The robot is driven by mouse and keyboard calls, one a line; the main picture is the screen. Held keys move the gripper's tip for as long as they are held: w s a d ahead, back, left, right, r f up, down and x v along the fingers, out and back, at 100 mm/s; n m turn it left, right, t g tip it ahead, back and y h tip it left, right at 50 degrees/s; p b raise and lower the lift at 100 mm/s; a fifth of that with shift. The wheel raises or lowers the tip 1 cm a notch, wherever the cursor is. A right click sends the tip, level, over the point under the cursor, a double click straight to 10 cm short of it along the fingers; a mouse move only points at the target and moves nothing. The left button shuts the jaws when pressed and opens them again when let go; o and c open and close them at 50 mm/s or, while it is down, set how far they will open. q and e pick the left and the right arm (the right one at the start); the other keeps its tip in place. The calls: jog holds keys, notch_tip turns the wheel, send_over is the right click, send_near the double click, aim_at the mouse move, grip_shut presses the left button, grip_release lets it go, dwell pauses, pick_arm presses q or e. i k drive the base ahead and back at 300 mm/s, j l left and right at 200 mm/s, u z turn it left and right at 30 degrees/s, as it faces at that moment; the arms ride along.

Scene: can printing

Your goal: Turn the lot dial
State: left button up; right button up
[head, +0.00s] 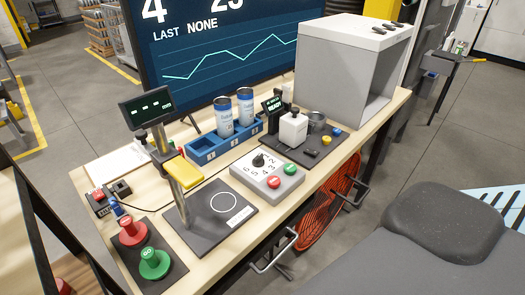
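The lot dial is a black knob (258,160) on a pale control box (242,177) in the middle of the workbench. Printed numbers ring the knob on its near and right sides. Which number the knob points at is too small to tell. A red button (273,182) and a green button (290,169) sit on the same box, to the right of the dial. Neither of my grippers shows in the head view, and nothing touches the dial.
A blue rack (205,153) with two cans (223,115) stands behind the box. A dark plate with a post and yellow head (184,172) stands to its left. A printer unit (293,128) is at right. Red (132,230) and green (154,262) knobs stand front left.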

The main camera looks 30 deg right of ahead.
aim_at(258, 162)
jog(key=l+u, duration=0.1)
jog(key=l, duration=0.45)
jog(key=k+l, duration=0.1)
jog(key=l, duration=0.45)
jog(key=k+l+u, duration=0.15)
jog(key=l, duration=0.95)
jog(key=k+l+u, duration=0.15)
jog(key=l, duration=0.4)
